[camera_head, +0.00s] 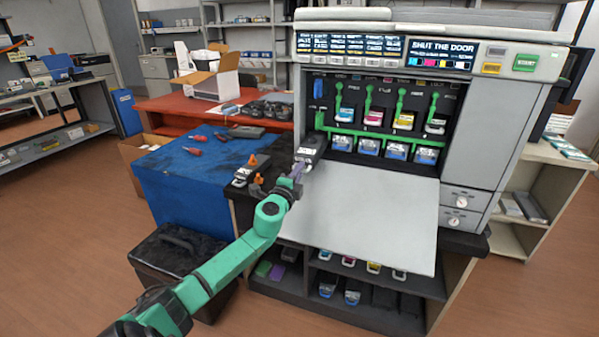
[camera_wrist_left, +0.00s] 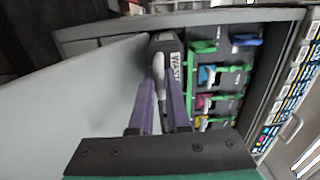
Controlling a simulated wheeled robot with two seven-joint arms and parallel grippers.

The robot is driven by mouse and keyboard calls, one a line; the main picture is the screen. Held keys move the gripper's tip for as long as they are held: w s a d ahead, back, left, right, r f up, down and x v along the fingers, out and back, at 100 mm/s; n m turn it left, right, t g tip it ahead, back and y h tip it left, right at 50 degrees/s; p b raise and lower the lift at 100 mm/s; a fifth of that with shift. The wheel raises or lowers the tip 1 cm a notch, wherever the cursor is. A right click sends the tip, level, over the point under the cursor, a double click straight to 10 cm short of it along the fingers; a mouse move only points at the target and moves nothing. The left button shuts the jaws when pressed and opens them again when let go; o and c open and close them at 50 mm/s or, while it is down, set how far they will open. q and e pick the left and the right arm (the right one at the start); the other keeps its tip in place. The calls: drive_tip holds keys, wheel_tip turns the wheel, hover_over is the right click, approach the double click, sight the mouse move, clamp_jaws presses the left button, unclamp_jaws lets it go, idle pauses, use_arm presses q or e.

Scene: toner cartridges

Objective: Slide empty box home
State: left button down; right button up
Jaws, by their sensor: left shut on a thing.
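A dark grey box (camera_head: 311,145) with a pale label is at the left end of the printer's open bay. In the left wrist view, the box (camera_wrist_left: 166,45) carries a label that begins "WAST". My left gripper (camera_head: 298,172) is at its near end. In the left wrist view, the purple fingers (camera_wrist_left: 160,85) are shut on a pale grip on the box's near end. The box's far end is hidden, and I cannot tell how deep it sits in the bay. My right gripper is not in view.
The lowered grey door (camera_head: 365,215) lies right of my left arm. Green levers (camera_head: 368,105) and several cartridges (camera_head: 368,147) fill the bay. Another dark box with orange parts (camera_head: 250,170) lies left, beside the blue-covered table (camera_head: 185,190). A black case (camera_head: 178,258) stands below.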

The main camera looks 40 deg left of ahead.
use_arm(q)
drive_tip(key=shift+r, duration=0.1)
idle(0.3)
drive_tip(key=shift+r+p, duration=0.7)
drive_tip(key=shift+p, duration=0.05)
